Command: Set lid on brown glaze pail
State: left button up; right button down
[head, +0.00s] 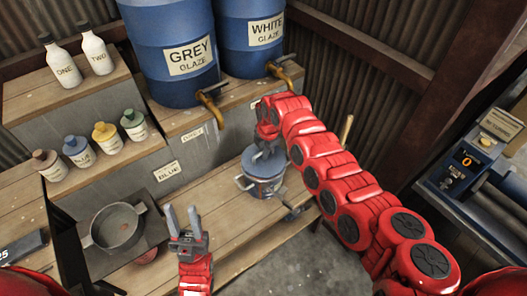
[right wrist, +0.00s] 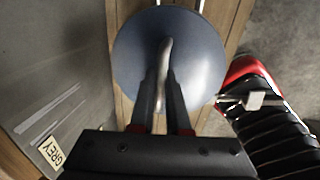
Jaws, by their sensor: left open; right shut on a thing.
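A blue-grey round lid (right wrist: 200,60) fills the middle of the right wrist view. My right gripper (right wrist: 163,92) is shut on the lid's upright handle (right wrist: 166,48). In the head view my right gripper (head: 268,143) is directly over a grey metal pail (head: 262,186) with side handles, on the wooden bench. The lid (head: 253,161) is at the pail's top and looks roughly level; I cannot tell whether it rests on the rim. The pail's label is too small to read. My left gripper (head: 182,218) is open and empty, left of the pail.
An open grey pot (head: 116,228) stands at the left. Blue GREY (head: 170,30) and WHITE (head: 252,40) glaze drums with brass taps are behind. Several small bottles (head: 105,134) line the left shelf. The bench between left gripper and pail is clear.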

aim_at(268, 163)
jog(key=shift+f+b, duration=0.45)
jog(key=shift+f, duration=0.15)
dwell(1.3)
jog(key=c, duration=1.1)
grip_release()
jog(key=shift+c, duration=0.2)
jog(key=o, duration=0.6)
jog(key=shift+c, duration=0.2)
jog(key=shift+r, duration=0.1)
notch_tip(268, 163, up, 17)
jog(key=s+d+b, duration=0.1)
jog(key=s+b, duration=0.1)
jog(key=b, duration=0.2)
jog(key=shift+s+d, duration=0.25)
jog(key=shift+d, duration=0.15)
